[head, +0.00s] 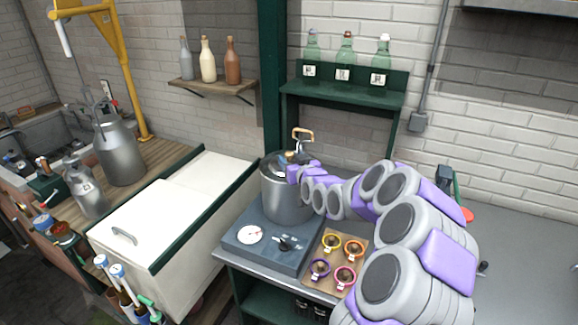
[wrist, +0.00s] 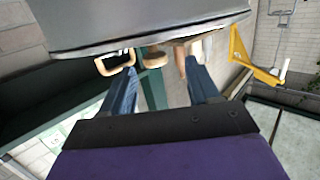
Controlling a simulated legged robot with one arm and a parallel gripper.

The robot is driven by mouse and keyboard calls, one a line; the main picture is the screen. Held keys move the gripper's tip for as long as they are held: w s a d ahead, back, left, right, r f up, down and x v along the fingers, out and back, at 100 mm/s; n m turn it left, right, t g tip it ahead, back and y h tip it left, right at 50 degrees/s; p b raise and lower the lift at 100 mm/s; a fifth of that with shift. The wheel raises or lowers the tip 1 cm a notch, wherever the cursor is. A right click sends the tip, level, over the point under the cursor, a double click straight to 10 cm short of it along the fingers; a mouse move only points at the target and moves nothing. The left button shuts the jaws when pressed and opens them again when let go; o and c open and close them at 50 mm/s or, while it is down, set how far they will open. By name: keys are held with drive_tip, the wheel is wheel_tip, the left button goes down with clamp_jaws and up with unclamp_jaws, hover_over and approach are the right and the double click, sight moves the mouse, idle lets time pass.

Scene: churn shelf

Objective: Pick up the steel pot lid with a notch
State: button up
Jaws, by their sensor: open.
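The steel pot (head: 285,198) stands on a blue-grey hot-plate unit, with its steel lid (head: 272,165) on top. A copper-coloured hooked handle (head: 303,135) rises from the lid area. My gripper (head: 299,173) is at the pot's top right, partly hidden by my arm. In the wrist view, which looks upside down, the open blue fingers (wrist: 160,80) point towards a wooden knob (wrist: 155,59) below the pot's grey wall (wrist: 140,18). Nothing shows held between the fingers. The copper hook (wrist: 115,63) is beside the left finger. I cannot make out the notch.
A dial and black knob are on the hot-plate unit (head: 262,246). Several small coloured cups lie on a brown tray (head: 327,283) in front. A white chest (head: 165,215) is at left, and a green shelf (head: 345,90) with bottles is behind. The grey counter at right looks mostly clear.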

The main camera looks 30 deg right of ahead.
sight(291, 157)
drive_tip(key=w, duration=0.1)
drive_tip(key=w+d+f+b, duration=0.1)
drive_tip(key=w, duration=0.1)
drive_tip(key=shift+f, duration=0.1)
drive_tip(key=shift+x, duration=0.95)
clamp_jaws()
